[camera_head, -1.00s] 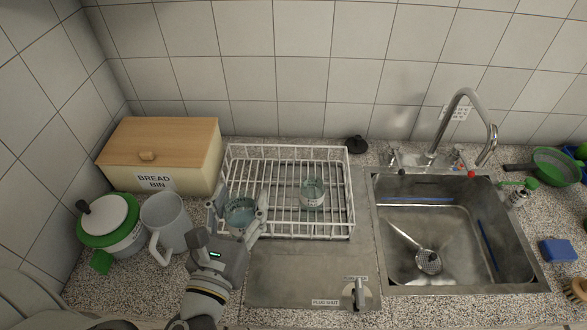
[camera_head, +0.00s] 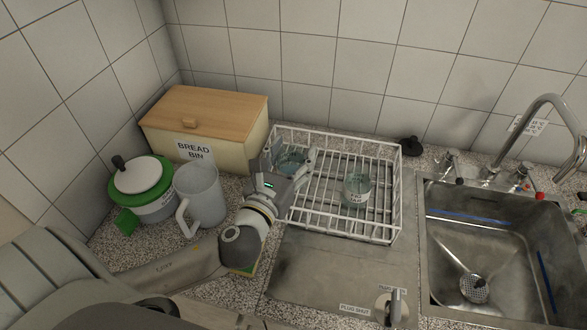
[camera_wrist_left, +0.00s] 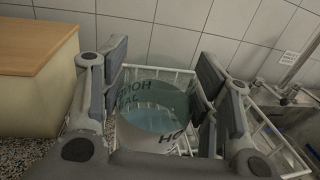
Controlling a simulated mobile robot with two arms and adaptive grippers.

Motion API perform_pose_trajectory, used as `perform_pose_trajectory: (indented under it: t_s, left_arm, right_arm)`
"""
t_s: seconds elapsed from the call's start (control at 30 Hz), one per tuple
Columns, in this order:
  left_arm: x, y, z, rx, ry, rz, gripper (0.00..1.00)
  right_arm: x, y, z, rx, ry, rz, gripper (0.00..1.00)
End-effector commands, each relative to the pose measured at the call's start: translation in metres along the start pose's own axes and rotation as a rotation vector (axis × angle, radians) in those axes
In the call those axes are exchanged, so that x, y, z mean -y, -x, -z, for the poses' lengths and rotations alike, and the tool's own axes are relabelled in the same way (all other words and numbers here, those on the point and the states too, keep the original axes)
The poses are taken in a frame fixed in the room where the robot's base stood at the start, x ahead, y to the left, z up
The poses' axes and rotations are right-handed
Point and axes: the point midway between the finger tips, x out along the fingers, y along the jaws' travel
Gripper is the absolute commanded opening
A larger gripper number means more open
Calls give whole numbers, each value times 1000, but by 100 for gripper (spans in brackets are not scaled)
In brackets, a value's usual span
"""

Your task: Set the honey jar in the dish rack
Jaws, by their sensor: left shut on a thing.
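The honey jar (camera_wrist_left: 155,118) is a clear glass jar with dark lettering that reads in part HONEY in the left wrist view. My left gripper (camera_head: 286,158) is shut on it, with a finger on either side. In the head view the honey jar (camera_head: 291,163) is partly hidden by the gripper and is over the left part of the white wire dish rack (camera_head: 384,236). Whether its base touches the rack floor cannot be told. My right gripper is not in view.
A second labelled glass jar (camera_head: 356,190) stands in the rack's right half. A bread bin (camera_head: 205,125), a grey jug (camera_head: 203,195) and a green-and-white pot (camera_head: 145,190) are on the left. The sink (camera_head: 490,250) is right of the rack. The drainboard in front is mostly clear.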

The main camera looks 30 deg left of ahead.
Motion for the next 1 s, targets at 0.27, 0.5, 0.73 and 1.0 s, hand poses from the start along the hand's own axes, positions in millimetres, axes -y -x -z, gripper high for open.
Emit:
perform_pose_trajectory:
  t_s: [0.27, 0.5, 0.73, 1.0]
  left_arm:
    - [-4, -16, 18, 2, -1, -1, 29]
    - [-3, -14, 46, 2, -1, 1, 29]
    - [-3, -14, 47, 3, 0, 1, 29]
    - [-4, -14, 55, 2, 0, 0, 29]
  right_arm:
    - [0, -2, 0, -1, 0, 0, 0]
    - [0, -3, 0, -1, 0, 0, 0]
    - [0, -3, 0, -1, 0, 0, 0]
    - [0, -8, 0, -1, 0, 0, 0]
